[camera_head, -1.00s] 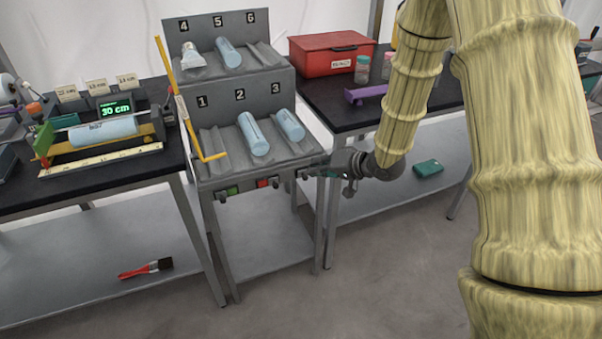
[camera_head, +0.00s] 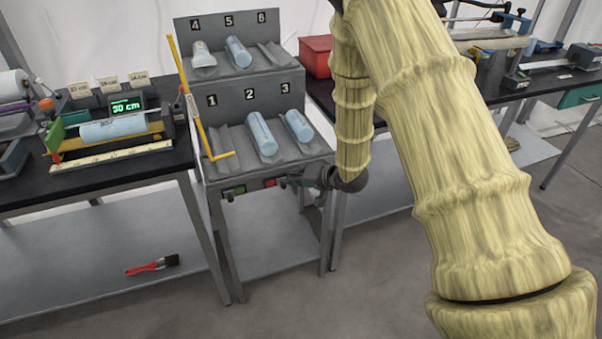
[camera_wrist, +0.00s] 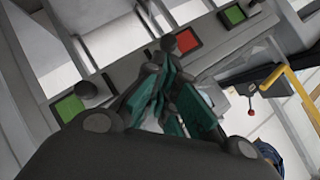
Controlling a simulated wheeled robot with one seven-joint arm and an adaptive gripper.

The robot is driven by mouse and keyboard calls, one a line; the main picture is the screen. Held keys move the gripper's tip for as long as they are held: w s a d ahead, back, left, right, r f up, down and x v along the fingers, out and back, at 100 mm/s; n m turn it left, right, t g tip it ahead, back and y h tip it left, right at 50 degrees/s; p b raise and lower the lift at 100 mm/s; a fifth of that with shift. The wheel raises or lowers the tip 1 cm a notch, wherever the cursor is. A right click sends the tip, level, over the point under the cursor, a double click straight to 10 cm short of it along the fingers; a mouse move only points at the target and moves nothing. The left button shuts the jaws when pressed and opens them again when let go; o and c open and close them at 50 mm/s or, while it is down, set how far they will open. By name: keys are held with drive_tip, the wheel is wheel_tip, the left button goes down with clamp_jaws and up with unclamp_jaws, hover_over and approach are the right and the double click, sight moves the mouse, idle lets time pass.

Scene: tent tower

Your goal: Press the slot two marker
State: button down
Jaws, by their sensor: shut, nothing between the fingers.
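The grey rack (camera_head: 222,174) has numbered slots, 1 to 3 below and 4 to 6 above. On its front edge, a red marker (camera_head: 269,183) sits below slot two and a green marker (camera_head: 239,190) below slot one. Slot two holds a pale blue roll (camera_head: 257,134). My gripper (camera_head: 285,182) is shut and empty, just right of the red marker. In the wrist view, the fingertips (camera_wrist: 168,44) are beside the red marker (camera_wrist: 188,40); I cannot tell whether they touch. Another green marker (camera_wrist: 68,108) shows there, with a dark knob beside it.
A yellow rod (camera_head: 190,105) with a bent end stands at the rack's left side. Slot three holds another blue roll (camera_head: 298,126). A black bench (camera_head: 120,168) with a measuring device stands left, and another bench with a red box (camera_head: 315,57) stands right.

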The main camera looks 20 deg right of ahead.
drive_tip(key=shift+a, duration=0.15)
drive_tip(key=shift+a+p, duration=0.55)
drive_tip(key=shift+a, duration=1.45)
drive_tip(key=shift+d, duration=0.1)
drive_tip(key=shift+d+r+p, duration=0.3)
drive_tip(key=shift+r+p, duration=0.2)
drive_tip(key=shift+p, duration=0.1)
drive_tip(key=w+d+p+v, duration=0.1)
drive_tip(key=v, duration=1.1)
drive_tip(key=shift+r, duration=0.3)
drive_tip(key=shift+d, duration=0.1)
